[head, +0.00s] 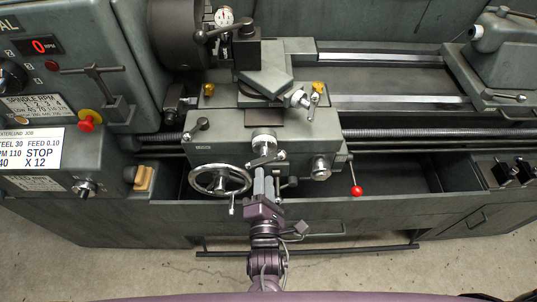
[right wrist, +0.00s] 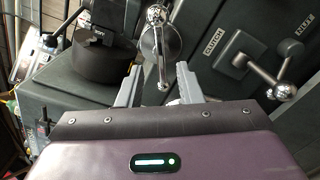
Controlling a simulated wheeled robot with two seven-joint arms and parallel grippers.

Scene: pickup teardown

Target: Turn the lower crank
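The lower crank (head: 265,157) is a silver arm on a round hub at the front of the lathe's cross slide. It also shows in the right wrist view (right wrist: 161,50), with a ball at its upper end and its lower end hanging between my fingers. My right gripper (head: 264,172) points at the crank from below in the head view. Its two grey fingers stand apart in the right wrist view (right wrist: 157,76), one on each side of the crank's lower end. I see no clear contact. The upper crank (head: 304,100) sits above and to the right. My left gripper is out of view.
A spoked handwheel (head: 220,181) is close to the left of my right gripper. A red-knobbed lever (head: 355,178) and a silver lever hub (head: 320,167) are to the right. The chip tray (head: 400,178) beyond them is open. A bar (head: 330,249) runs low along the front.

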